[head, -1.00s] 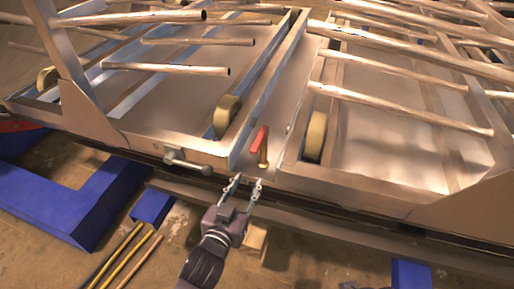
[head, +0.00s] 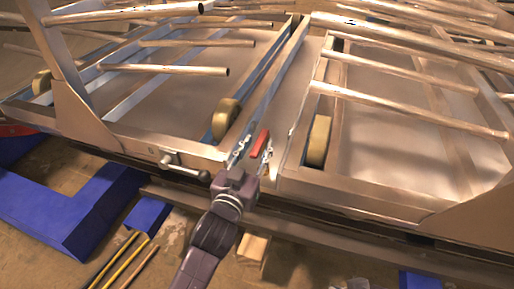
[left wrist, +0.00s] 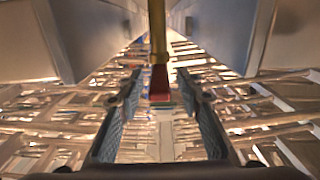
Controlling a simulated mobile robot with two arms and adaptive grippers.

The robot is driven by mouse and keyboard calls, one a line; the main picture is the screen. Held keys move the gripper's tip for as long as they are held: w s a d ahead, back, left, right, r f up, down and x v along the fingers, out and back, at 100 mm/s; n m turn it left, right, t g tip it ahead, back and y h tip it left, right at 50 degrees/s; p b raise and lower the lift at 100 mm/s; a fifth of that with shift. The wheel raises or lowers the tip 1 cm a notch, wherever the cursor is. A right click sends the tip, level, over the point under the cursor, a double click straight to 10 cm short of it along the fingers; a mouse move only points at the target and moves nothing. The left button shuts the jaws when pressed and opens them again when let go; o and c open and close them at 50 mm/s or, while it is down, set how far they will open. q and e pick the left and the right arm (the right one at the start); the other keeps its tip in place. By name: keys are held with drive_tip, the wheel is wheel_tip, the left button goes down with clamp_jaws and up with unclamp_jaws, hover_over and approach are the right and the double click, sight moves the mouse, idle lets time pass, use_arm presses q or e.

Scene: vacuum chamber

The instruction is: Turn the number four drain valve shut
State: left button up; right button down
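The drain valve has a red handle (head: 260,144) and stands in the gap between two metal frames in the head view. No number shows on it. In the left wrist view, its red handle (left wrist: 159,83) hangs below a brass stem (left wrist: 158,35). My left gripper (head: 249,156) is open, with its fingers pointing at the valve. In the left wrist view, the handle lies between the two fingertips (left wrist: 159,95) or just beyond them, and I see clear space on both sides. My gripper hides the brass part in the head view. My right gripper is not in view.
Metal frames with long tubes and yellowish rollers (head: 318,141) stand on both sides of the gap. A metal T-shaped fitting (head: 172,159) sticks out left of my gripper. Blue beams (head: 65,215), yellow rods (head: 113,262) and a wooden block (head: 253,248) lie below.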

use_arm(q)
drive_tip(key=shift+c, duration=0.2)
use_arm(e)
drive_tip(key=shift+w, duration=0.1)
use_arm(q)
clamp_jaws()
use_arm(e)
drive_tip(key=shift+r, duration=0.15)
